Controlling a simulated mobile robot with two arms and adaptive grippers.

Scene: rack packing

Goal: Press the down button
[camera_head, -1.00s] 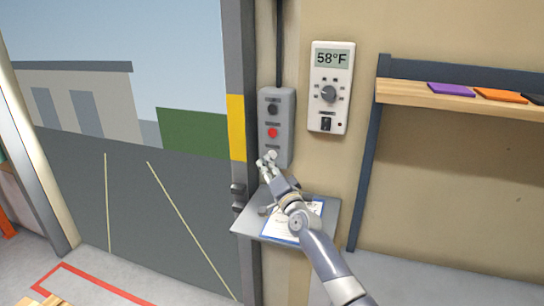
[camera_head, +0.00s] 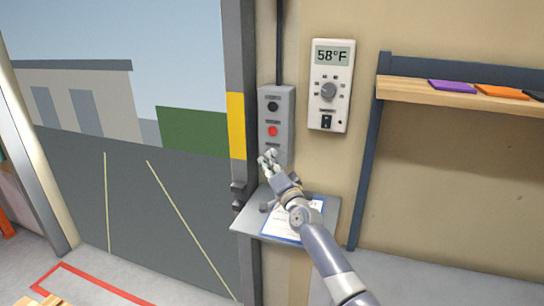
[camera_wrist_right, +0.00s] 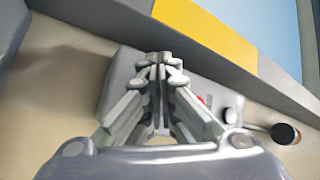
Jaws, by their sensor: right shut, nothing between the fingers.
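The grey button box (camera_head: 289,98) is fixed to the wall beside the door post. It has a black button (camera_head: 272,106) at the top and a red button (camera_head: 273,131) in the middle. The lowest part of its face is hidden by my right gripper (camera_head: 268,157), so I cannot see a down button there. My right gripper is shut and empty at the lower end of the box; whether it touches is unclear. In the right wrist view the closed fingers (camera_wrist_right: 158,62) point at the box (camera_wrist_right: 118,82), with a bit of red button (camera_wrist_right: 202,100) to their right. My left gripper is out of view.
A white thermostat (camera_head: 331,75) hangs right of the box. A small grey shelf (camera_head: 255,222) with a clipboard (camera_head: 290,228) sits below my gripper. A wooden shelf (camera_head: 430,95) is at the right. The doorway at the left is open.

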